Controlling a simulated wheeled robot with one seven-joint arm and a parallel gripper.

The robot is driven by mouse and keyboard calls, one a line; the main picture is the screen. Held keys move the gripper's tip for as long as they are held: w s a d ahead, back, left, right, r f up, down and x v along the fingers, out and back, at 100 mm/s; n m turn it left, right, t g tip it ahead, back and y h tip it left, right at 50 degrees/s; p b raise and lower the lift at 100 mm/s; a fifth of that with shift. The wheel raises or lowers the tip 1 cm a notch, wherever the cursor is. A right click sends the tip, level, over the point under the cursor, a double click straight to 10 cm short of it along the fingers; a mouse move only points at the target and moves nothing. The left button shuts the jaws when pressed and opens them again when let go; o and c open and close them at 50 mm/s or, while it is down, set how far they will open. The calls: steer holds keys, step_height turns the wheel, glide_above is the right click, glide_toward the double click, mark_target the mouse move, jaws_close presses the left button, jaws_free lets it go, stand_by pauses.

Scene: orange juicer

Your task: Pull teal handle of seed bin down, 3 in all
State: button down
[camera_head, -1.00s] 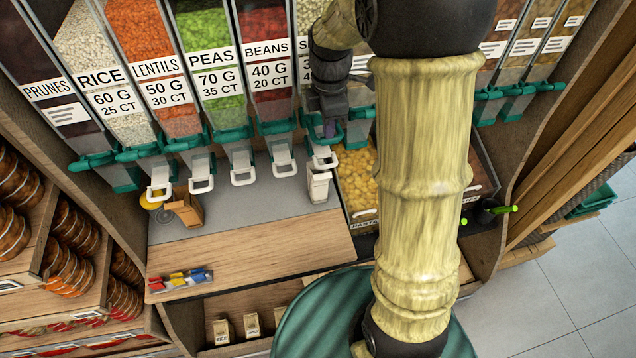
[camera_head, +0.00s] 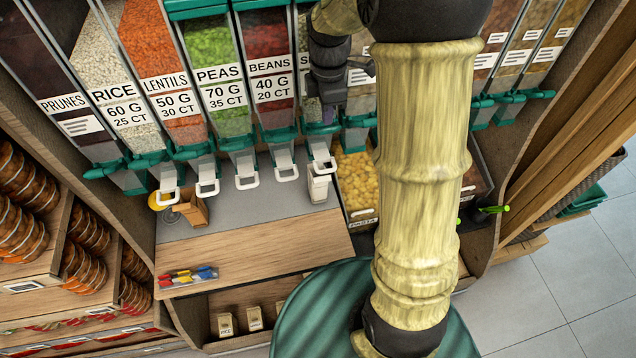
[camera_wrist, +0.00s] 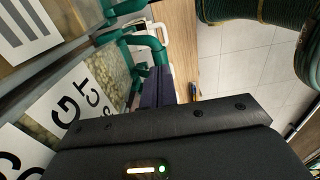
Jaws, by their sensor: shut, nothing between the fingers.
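The seed bin (camera_head: 303,62) stands right of the beans bin, its label mostly hidden by my arm; only an "S" shows. Its teal handle (camera_head: 318,128) and white spout loop (camera_head: 323,166) show below my gripper. My gripper (camera_head: 328,113) is shut and empty, with dark purple fingers just above or at the handle; the head view does not show clearly whether they touch. In the wrist view the fingers (camera_wrist: 158,86) are together beside a teal handle (camera_wrist: 146,43), which curves close to their tips. A white bag (camera_head: 318,188) stands below the spout.
Bins of prunes, rice, lentils, peas and beans (camera_head: 271,65) stand in a row to the left. A pasta crate (camera_head: 363,222) is at the right. The counter's middle is clear.

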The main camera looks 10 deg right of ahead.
mark_target(328, 132)
steer(key=shift+f, duration=0.1)
stand_by(0.3)
steer(key=shift+f+b, duration=0.65)
steer(key=shift+f, duration=0.2)
steer(key=shift+r, duration=0.1)
steer(key=shift+s+f+b, duration=0.2)
steer(key=shift+f+b, duration=0.35)
steer(key=shift+f, duration=0.25)
steer(key=shift+s+f+b, duration=0.2)
steer(key=shift+f+b, duration=0.4)
steer(key=shift+f, duration=0.2)
steer(key=shift+s+f+b, duration=0.2)
steer(key=shift+f+b, duration=0.35)
steer(key=shift+f, duration=0.25)
steer(key=shift+r, duration=0.1)
steer(key=r+p, duration=0.3)
steer(key=w+r+p, duration=0.1)
steer(key=r+p, duration=0.2)
steer(key=shift+w+r, duration=0.15)
